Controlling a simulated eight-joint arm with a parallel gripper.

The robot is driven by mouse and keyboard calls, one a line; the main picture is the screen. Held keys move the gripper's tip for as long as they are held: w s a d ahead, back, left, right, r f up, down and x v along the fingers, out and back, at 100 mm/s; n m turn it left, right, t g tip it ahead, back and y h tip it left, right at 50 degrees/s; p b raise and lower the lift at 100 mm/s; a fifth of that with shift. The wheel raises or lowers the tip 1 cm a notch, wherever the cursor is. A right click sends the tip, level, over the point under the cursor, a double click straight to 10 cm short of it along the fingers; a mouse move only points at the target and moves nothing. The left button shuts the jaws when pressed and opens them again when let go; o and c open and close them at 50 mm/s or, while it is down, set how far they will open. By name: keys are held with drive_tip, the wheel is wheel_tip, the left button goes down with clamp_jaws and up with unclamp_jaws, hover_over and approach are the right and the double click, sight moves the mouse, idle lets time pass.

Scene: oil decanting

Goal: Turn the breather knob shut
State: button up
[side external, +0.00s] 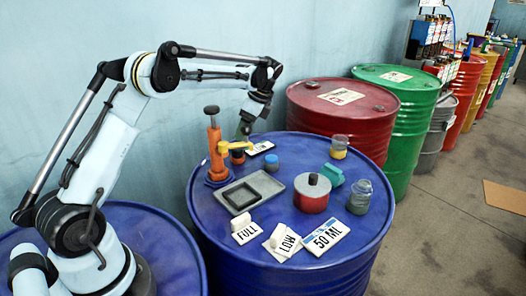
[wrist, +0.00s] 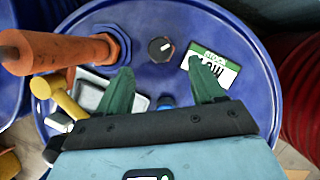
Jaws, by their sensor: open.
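The breather knob (wrist: 161,49) shows in the wrist view as a small round black knob on the blue drum top (wrist: 75,22). A white mark on it points to the upper right. My gripper (wrist: 160,68) is open, with one dark green finger on each side of the view and nothing between them. The knob lies just beyond the gap between the fingertips, which look apart from it. In the side view my gripper (side external: 243,130) hangs above the back of the drum, near the pump's yellow spout (side external: 236,147). I cannot surely pick out the knob there.
An orange hand pump (wrist: 60,52) stands close left of the knob. A green and white card (wrist: 216,72) lies to the right. A blue cap (wrist: 166,101) is partly hidden by my gripper. A grey tray (side external: 242,210), jars and label blocks stand on the drum's front half.

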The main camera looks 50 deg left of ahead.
wheel_tip(320, 180, up, 11)
drive_tip(key=d, duration=0.3)
drive_tip(key=s+d+r+n+t+h, duration=0.2)
drive_tip(key=s+d+r+n+t, duration=0.2)
drive_tip(key=s+d+n+t, duration=0.3)
drive_tip(key=shift+s+d, duration=2.15)
drive_tip(key=shift+d, duration=0.9)
drive_tip(key=shift+w, duration=0.1)
